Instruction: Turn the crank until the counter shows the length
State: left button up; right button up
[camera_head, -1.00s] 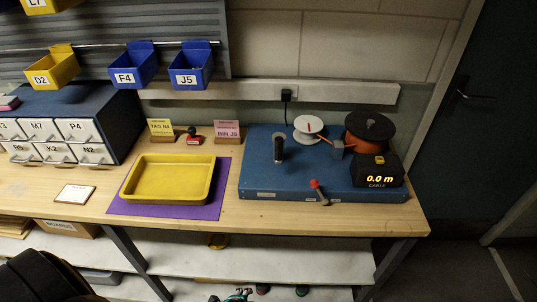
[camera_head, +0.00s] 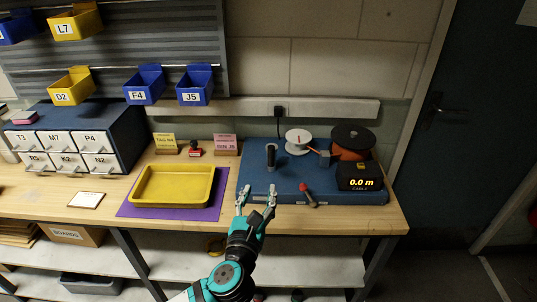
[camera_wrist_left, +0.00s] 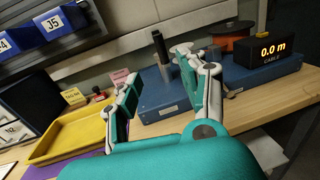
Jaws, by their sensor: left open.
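A blue cable bench (camera_head: 290,186) stands on the right part of the wooden table. A dark upright handle (camera_head: 271,156), apparently the crank's grip, rises at its left side; the left wrist view shows it (camera_wrist_left: 160,46) beyond the fingers. The black counter (camera_head: 360,177) at the bench's right reads 0.0 m, also in the left wrist view (camera_wrist_left: 271,51). My left gripper (camera_head: 257,194) is open and empty at the bench's front edge, in front of the handle. My right gripper is not in view.
A white reel (camera_head: 298,139) and an orange spool with a black top (camera_head: 351,140) stand behind. A yellow tray (camera_head: 174,186) lies to the left. Pink and yellow cards stand behind the tray.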

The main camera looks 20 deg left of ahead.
aim_at(271, 157)
pick_arm(q)
jog(key=w, duration=0.5)
jog(key=w+a+p, duration=0.1)
jog(key=w, duration=0.5)
jog(key=w+a+p, duration=0.1)
jog(key=w, duration=0.5)
jog(key=shift+a+f, duration=0.1)
jog(key=shift+f, duration=0.05)
grip_shut()
jog(key=shift+w+f, duration=0.15)
jog(key=shift+f, duration=0.15)
